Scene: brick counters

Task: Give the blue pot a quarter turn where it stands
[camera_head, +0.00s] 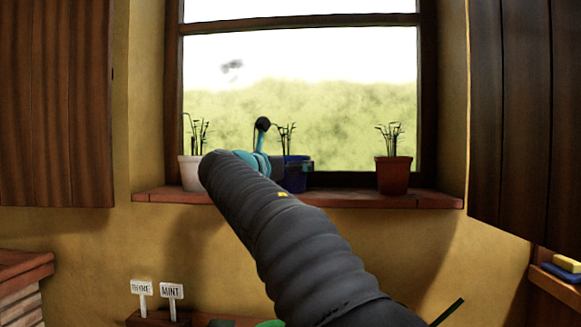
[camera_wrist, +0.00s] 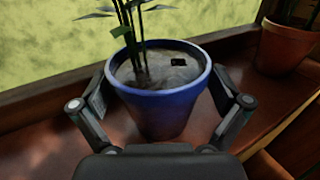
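The blue pot (camera_wrist: 165,112) stands upright on the brick window sill, with dark soil and a thin leafy plant in it. In the head view the blue pot (camera_head: 296,178) is partly hidden behind my arm and gripper. In the wrist view my gripper (camera_wrist: 160,88) has one finger on each side of the pot, spread wide near rim height. Strips of sill show between the finger pads and the pot's tapering wall. Whether the fingertips touch the rim I cannot tell.
A white pot (camera_head: 190,174) with a plant stands to the left on the sill (camera_head: 435,201), close to my arm. A terracotta pot (camera_head: 393,176) stands to the right, with bare sill between. The window glass is behind. Plant labels (camera_head: 171,291) stand below.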

